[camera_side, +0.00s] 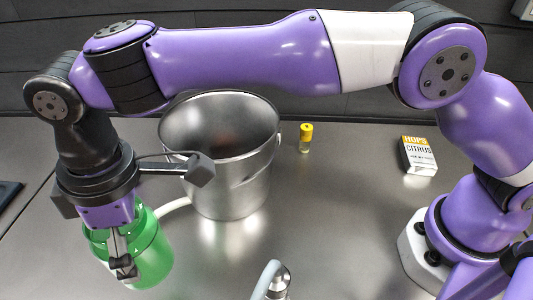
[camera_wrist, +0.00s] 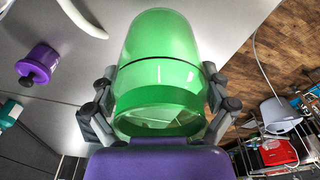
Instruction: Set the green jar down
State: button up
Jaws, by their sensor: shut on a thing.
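The green jar (camera_side: 150,250) is see-through and stands out at the lower left of the side view, partly covered by my gripper (camera_side: 122,264). In the wrist view the jar (camera_wrist: 160,62) fills the middle, with a finger of my gripper (camera_wrist: 160,100) against each side. My gripper is shut on the jar. I cannot tell whether the jar's base touches the steel worktop (camera_side: 330,230).
A steel bucket (camera_side: 238,180) stands right of my gripper, with a pale hose (camera_side: 174,207) beside it. A yellow-capped vial (camera_side: 305,138) and a hops box (camera_side: 418,156) are farther right. A metal tap (camera_side: 272,280) is at the front. The wrist view shows a purple lidded pot (camera_wrist: 40,62).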

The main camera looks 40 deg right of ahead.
jog(key=shift+w+d+f, duration=0.15)
jog(key=shift+w+f, duration=0.55)
jog(key=shift+f, duration=0.4)
jog(key=shift+w+d+f, duration=0.15)
jog(key=shift+w+f, duration=0.6)
jog(key=shift+f, duration=0.4)
jog(key=shift+w+d+f, duration=0.15)
jog(key=shift+w+f, duration=0.55)
jog(key=shift+f, duration=0.4)
jog(key=o, duration=1.1)
jog(key=shift+f, duration=0.15)
jog(key=shift+c, duration=0.2)
notch_tip(320, 180, up, 8)
jog(key=shift+s+d, duration=0.2)
jog(key=shift+d, duration=0.2)
jog(key=shift+f, duration=0.1)
